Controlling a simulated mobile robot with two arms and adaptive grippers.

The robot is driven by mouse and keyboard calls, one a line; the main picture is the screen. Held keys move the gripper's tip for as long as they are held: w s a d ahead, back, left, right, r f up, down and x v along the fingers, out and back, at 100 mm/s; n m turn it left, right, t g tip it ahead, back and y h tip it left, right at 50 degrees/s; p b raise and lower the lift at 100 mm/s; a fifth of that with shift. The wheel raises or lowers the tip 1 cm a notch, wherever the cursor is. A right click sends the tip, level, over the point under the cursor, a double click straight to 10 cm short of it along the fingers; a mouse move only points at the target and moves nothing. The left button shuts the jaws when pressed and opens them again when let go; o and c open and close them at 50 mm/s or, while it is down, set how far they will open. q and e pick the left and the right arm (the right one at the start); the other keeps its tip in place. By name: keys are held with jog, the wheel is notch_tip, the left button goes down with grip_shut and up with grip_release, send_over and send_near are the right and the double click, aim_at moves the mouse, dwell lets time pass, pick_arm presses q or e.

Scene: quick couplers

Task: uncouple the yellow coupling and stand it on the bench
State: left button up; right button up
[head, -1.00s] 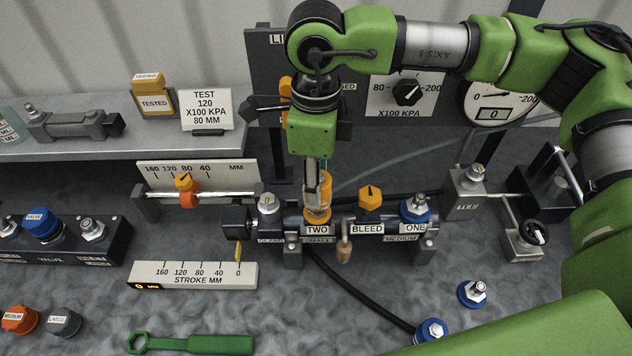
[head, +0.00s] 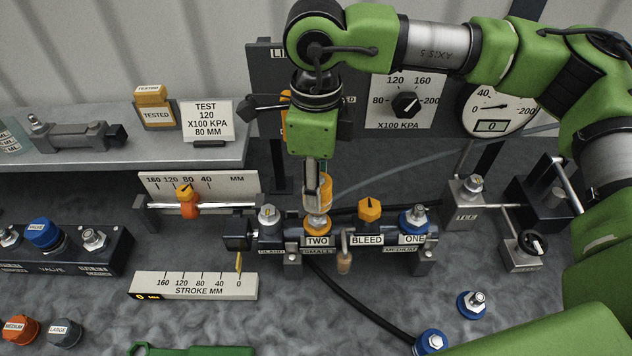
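The yellow coupling (head: 326,190) is in my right gripper (head: 318,192), above the port labelled TWO (head: 317,241) on the dark cylinder (head: 345,232). The gripper points down, and its fingers are closed along the coupling's sides, partly hiding it. A silver nipple (head: 318,221) with a yellow collar shows below the coupling, which appears raised just clear of it. My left gripper is not in view.
A yellow BLEED knob (head: 369,209) and a blue-collared port ONE (head: 415,219) stand close to the right. A loose blue fitting (head: 473,304) lies on the bench (head: 300,322). A stroke scale (head: 195,285) lies left; the front middle is largely clear.

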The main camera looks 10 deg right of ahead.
jog(key=shift+r+p, duration=0.65)
jog(key=shift+r, duration=1.35)
